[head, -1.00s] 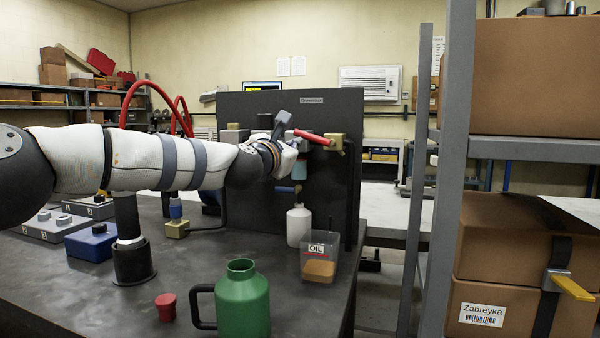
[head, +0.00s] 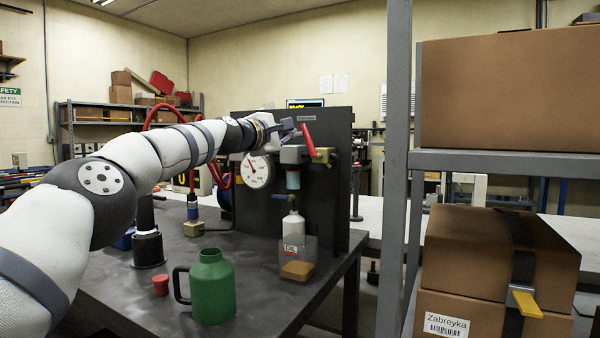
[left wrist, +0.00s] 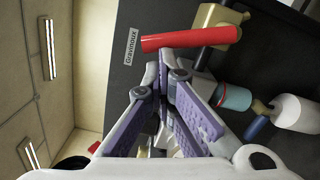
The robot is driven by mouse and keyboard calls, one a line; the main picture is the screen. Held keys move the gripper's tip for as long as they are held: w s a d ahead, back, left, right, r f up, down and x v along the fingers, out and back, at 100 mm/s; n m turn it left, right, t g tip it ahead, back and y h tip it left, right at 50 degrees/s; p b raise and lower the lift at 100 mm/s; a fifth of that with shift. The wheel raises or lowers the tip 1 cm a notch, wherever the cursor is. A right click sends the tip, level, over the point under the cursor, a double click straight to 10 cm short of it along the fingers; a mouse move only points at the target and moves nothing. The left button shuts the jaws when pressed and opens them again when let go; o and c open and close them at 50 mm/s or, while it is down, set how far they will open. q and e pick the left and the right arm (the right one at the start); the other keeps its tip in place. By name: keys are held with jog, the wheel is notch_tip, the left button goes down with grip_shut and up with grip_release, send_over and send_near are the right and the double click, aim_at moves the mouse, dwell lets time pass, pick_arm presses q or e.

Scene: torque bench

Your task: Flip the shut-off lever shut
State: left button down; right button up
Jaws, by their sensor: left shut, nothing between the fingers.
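The shut-off lever (head: 308,136) is a red handle on a brass valve (head: 323,155) at the right side of the dark upright panel. It stands steeply up, its top leaning slightly left. In the left wrist view the red lever (left wrist: 190,38) crosses just beyond the fingertips, with brass (left wrist: 218,24) at its base end. My left gripper (head: 298,128) is just left of the lever, near its upper part. It is shut and empty; its purple-padded fingers (left wrist: 163,62) meet in the left wrist view. I cannot tell whether they touch the lever. My right gripper is not in view.
A dial gauge (head: 257,171) and a grey block (head: 291,154) are left of the valve. A green jug (head: 212,287) and small red cup (head: 160,285) are on the bench. A shelf post (head: 396,170) stands right.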

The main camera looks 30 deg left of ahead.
pick_arm(q)
jog(key=m, duration=0.1)
jog(key=d+m, duration=0.1)
jog(key=r+m, duration=0.1)
jog(key=shift+w+d+m, duration=0.25)
jog(key=shift+d+m, duration=0.15)
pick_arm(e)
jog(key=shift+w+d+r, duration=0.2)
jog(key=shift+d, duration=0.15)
pick_arm(q)
jog(key=shift+r, duration=0.15)
